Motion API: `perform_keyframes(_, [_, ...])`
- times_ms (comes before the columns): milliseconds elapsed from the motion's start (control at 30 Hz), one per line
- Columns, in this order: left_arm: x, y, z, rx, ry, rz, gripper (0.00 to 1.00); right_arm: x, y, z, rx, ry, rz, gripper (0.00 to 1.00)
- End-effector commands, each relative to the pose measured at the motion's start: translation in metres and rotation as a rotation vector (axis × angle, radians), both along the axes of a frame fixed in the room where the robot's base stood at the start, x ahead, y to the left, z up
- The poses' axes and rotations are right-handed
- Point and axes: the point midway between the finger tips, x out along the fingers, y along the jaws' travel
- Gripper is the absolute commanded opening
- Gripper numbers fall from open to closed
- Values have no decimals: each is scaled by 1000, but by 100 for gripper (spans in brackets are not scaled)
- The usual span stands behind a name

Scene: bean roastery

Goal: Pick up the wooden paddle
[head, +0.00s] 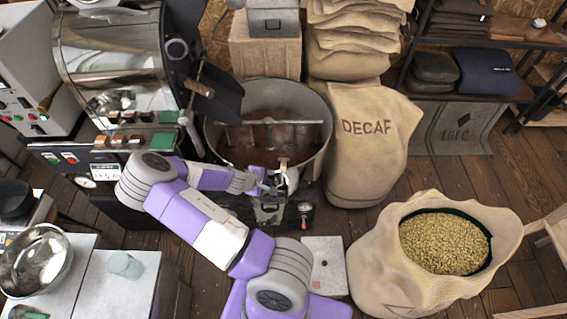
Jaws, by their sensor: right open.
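My right gripper (268,186) is at the front rim of the round cooling tray (322,103). It is open, small in the picture and partly hidden by its own wrist. A small tan piece (283,162), which may be the end of the wooden paddle, stands at the rim just above and right of the fingers. The rest of it is hidden or too small to make out. I cannot tell whether the fingers touch it. My left gripper is out of the picture.
The steel roaster (112,45) stands at the upper left. A DECAF sack (372,150) is right of the tray. An open sack (385,262) of pale beans (445,243) stands at the lower right. A steel bowl (62,262) and a cup (126,265) are at the lower left.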

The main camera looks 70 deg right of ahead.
Motion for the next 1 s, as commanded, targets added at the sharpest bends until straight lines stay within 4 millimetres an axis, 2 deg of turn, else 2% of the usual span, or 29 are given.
perform_keyframes(33, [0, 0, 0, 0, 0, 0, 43, -1, -12, 11, -34, 15, 0, 56])
perform_keyframes(100, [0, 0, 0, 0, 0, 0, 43, -3, -23, 23, -67, 29, -3, 56])
perform_keyframes(300, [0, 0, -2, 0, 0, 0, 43, -15, -34, 33, -111, 41, -73, 56])
perform_keyframes(567, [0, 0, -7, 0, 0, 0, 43, -24, -49, 15, -109, 41, -74, 56])
perform_keyframes(800, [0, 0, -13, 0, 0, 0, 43, -40, -72, -4, -109, 41, -77, 56])
perform_keyframes(1000, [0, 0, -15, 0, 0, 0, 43, -44, -83, -17, -108, 39, -72, 56])
